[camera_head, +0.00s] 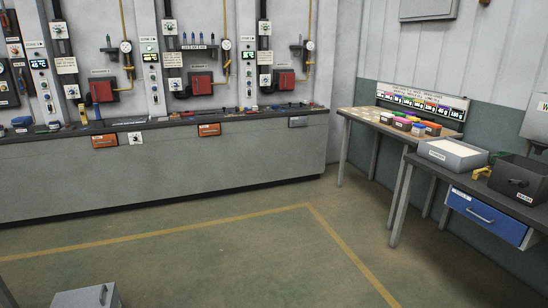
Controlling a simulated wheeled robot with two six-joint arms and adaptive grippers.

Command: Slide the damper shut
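I cannot tell for certain which part is the damper. Along the front edge of the long grey bench (190,170) are a left orange plate (104,141), a middle orange plate (209,130) and a grey plate (298,121) farther right. The plates and boxes are too small to read or to tell whether any is open. Neither of my grippers is in view.
A right-hand table holds a white-filled tray (453,154), a dark box (520,180) and a blue drawer (487,215). Colored bins (403,124) stand on the table behind. A grey box with a handle (88,298) is at the lower left. The green floor between is clear.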

